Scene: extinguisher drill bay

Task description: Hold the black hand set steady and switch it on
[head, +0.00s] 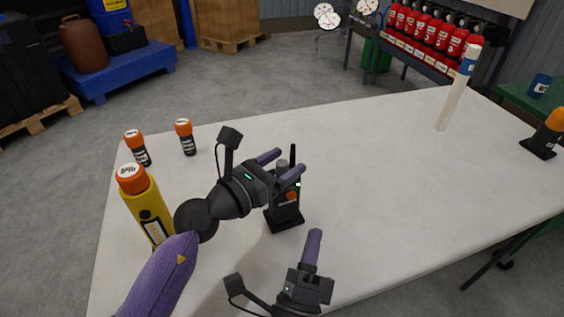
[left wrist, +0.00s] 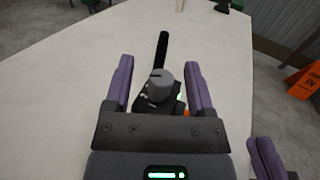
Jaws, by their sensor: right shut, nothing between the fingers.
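The black hand set (head: 287,215) stands upright on the white table, with an orange patch on its front and a small green glow near its top. In the left wrist view its grey knob (left wrist: 160,85) and black antenna (left wrist: 162,50) show. My left gripper (head: 279,164) is open. Its purple fingers (left wrist: 158,88) are on either side of the hand set's top, with gaps visible. My right gripper (head: 313,243) is shut and empty, low in front of the hand set and apart from it. The hand set's lower body is hidden in the left wrist view.
On the white table (head: 390,210), a yellow orange-capped cylinder (head: 146,207) and two small orange-capped canisters (head: 186,138) (head: 138,147) stand left. The table's middle right is clear.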

